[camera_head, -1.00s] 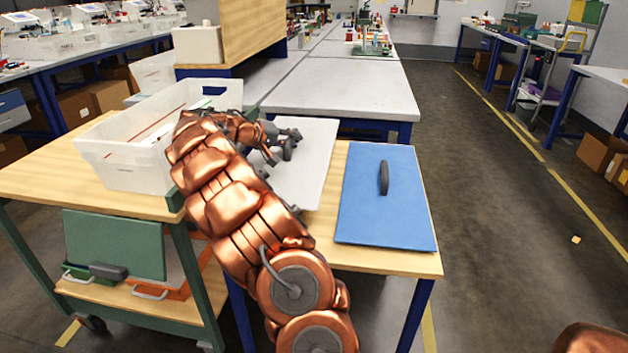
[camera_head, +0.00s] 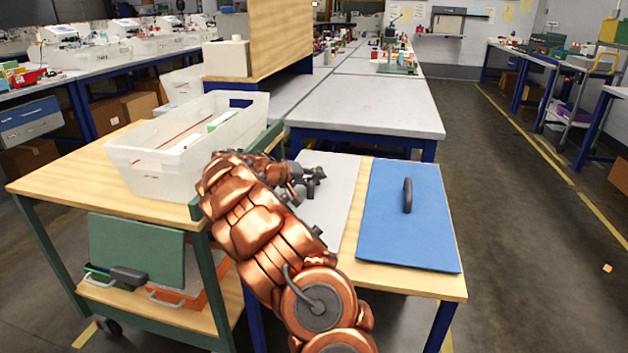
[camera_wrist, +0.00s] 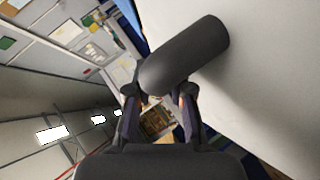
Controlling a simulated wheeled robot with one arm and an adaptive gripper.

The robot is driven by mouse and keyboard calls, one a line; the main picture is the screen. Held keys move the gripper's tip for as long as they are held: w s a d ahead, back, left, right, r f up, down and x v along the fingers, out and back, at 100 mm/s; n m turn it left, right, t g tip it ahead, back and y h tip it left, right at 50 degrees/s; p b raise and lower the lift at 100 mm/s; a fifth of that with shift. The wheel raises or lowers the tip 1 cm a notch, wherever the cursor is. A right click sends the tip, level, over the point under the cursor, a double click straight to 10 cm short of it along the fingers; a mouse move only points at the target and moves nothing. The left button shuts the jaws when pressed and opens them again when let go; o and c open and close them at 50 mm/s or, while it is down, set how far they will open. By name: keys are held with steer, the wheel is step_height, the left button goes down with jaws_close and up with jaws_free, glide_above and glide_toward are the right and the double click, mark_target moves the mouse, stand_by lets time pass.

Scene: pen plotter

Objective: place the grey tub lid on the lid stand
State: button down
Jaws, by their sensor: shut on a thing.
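The grey tub lid (camera_head: 340,188) is a light, flat panel, beside the blue lid over the wood-topped table (camera_head: 400,278). My gripper (camera_head: 312,182) is at its upper left part, and my copper arm hides much of its left side. In the wrist view, my gripper (camera_wrist: 160,105) is shut on the lid's dark round handle (camera_wrist: 185,58), with the pale lid face (camera_wrist: 255,70) filling the right. I cannot tell whether the lid touches the table. No piece is clearly marked as the lid stand; the wood-topped table may be it.
A blue lid (camera_head: 410,230) with a dark handle lies to the right. An open white tub (camera_head: 150,180) stands on the cart (camera_head: 60,180) at left. A green panel (camera_head: 135,250) is upright below.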

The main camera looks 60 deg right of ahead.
steer(key=shift+f, duration=0.15)
steer(key=c, duration=1)
jaws_free()
steer(key=shift+c, duration=0.2)
steer(key=shift+w+a+r, duration=0.15)
steer(key=shift+a+r, duration=0.1)
steer(key=shift+p+v, duration=0.4)
steer(key=shift+v, duration=3.05)
